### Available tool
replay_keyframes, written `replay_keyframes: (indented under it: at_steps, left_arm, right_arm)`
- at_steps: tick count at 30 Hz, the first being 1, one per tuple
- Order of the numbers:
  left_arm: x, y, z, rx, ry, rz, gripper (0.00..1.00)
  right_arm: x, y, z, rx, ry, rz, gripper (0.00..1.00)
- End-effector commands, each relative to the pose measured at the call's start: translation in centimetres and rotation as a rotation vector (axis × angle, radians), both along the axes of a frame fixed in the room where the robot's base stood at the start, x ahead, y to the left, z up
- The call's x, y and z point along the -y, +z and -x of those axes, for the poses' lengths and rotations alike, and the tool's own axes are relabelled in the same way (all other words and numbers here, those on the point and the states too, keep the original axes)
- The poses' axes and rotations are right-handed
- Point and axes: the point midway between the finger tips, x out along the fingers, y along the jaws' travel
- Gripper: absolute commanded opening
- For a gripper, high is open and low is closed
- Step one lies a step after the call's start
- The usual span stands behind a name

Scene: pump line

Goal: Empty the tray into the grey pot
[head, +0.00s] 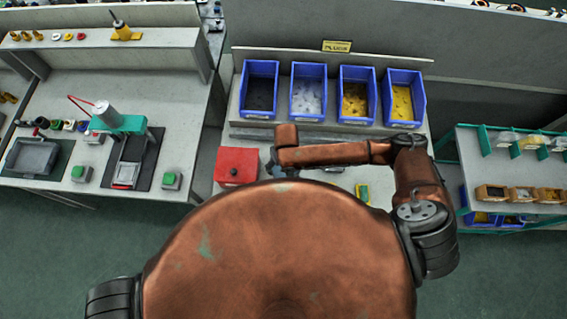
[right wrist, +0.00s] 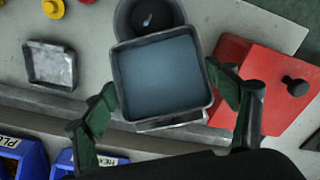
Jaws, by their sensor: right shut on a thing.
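In the right wrist view my right gripper (right wrist: 166,94) has its green fingers on opposite sides of a square grey metal tray (right wrist: 160,75), shut on it. The tray's bluish floor looks bare, with no loose parts seen in it. The grey pot (right wrist: 123,20) is round and lies just beyond the tray's far edge, partly covered by it. A small dark thing with a light spot (right wrist: 148,20) shows inside the pot. My left gripper is out of view.
A red box (head: 237,166) with a black knob stands close beside the held tray. A second metal tray (right wrist: 50,65) lies on the bench. Several blue bins (head: 308,92) line the bench's back. A side bench (head: 60,135) is at left, a shelf (head: 510,175) at right.

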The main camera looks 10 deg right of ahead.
Motion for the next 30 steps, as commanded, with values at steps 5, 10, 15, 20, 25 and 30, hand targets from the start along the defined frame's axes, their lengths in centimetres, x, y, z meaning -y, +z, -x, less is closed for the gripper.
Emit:
replay_keyframes:
  at_steps: [5, 10, 15, 20, 25, 30]
  left_arm:
    - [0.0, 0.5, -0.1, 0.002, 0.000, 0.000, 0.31]
    - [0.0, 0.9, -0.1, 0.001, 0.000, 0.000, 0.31]
    - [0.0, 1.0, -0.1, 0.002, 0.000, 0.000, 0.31]
    - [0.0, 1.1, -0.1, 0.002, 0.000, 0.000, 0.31]
    - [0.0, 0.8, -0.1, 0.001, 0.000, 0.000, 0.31]
    - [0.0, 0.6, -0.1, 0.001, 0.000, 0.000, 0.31]
  right_arm:
    - [0.1, 0.4, 0.2, 0.045, 0.001, -0.012, 0.51]
    - [0.1, 0.6, 0.7, 0.106, 0.000, -0.028, 0.51]
    - [0.2, 0.8, 0.9, 0.160, 0.000, -0.040, 0.51]
    - [0.3, 1.0, 1.2, 0.227, 0.000, -0.057, 0.51]
    - [0.4, 1.1, 1.5, 0.284, 0.001, -0.072, 0.51]
    - [0.4, 1.4, 1.8, 0.340, 0.000, -0.086, 0.51]
